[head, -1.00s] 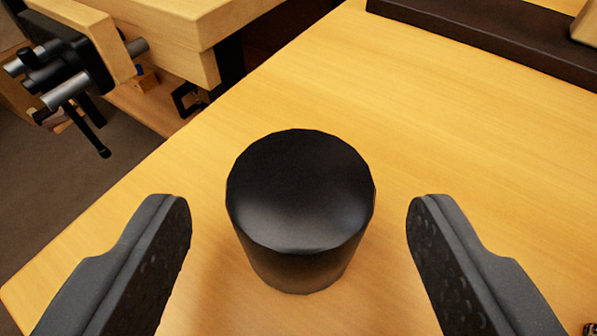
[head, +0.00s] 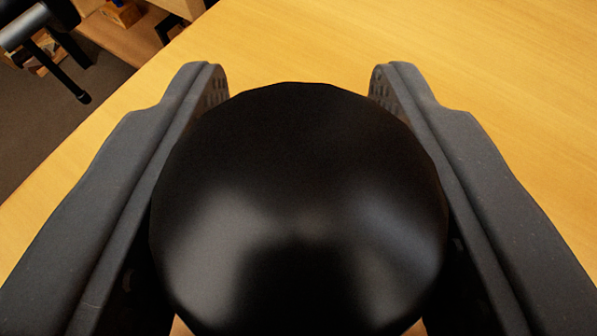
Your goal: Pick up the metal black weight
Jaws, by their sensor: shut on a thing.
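The black metal weight (head: 300,200) is a dark cylinder with a smooth, slightly shiny top. It fills the middle of the head view, very close to the camera. My gripper (head: 298,85) is shut on it, with one grey finger along its left side and one along its right. The fingertips reach past its far edge. The weight's lower part is hidden, so I cannot tell whether it touches the table.
The light wooden table (head: 500,70) is bare beyond the weight and to the right. Its left edge runs diagonally, with the floor (head: 30,140) below. A vise with a dark handle (head: 60,65) shows at the top left.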

